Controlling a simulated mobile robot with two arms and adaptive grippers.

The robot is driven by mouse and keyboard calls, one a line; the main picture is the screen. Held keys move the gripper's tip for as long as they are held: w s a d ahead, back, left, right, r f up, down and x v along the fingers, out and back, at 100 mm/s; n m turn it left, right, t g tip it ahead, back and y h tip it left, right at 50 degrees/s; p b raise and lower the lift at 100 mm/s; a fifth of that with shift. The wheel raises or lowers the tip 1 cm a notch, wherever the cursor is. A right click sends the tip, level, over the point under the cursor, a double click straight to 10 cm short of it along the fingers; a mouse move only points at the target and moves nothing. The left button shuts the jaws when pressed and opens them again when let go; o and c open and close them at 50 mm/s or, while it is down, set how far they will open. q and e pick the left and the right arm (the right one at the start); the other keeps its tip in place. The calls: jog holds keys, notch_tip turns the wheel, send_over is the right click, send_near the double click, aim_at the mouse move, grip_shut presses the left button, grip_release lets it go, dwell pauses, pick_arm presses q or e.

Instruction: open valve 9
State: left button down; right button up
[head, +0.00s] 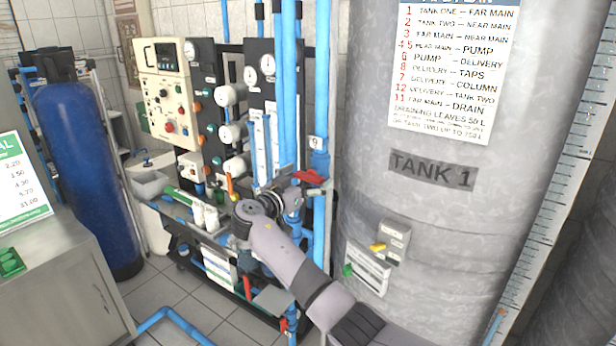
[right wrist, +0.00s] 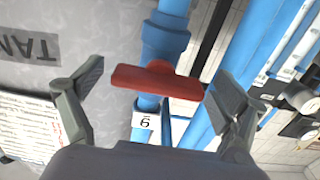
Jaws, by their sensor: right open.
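Valve 9 has a red lever handle (head: 311,177) on a vertical blue pipe, just below a white tag marked 9 (head: 316,142). In the right wrist view the red handle (right wrist: 157,82) lies crosswise to the blue pipe, with the tag (right wrist: 146,122) beside it, upside down. My right gripper (head: 290,192) is at the handle in the head view. In the right wrist view my right gripper (right wrist: 162,74) is open, with one finger beyond each end of the handle. I see no clear contact. My left gripper is not in view.
The grey tank marked TANK 1 (head: 432,215) stands close on the right of the valve. More blue pipes (head: 289,80) and a black panel with gauges (head: 262,70) are close on the left. Another red handle (head: 247,288) sits lower down.

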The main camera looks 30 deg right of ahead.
jog(key=shift+c, duration=0.6)
jog(key=shift+c, duration=0.7)
jog(key=c, duration=0.9)
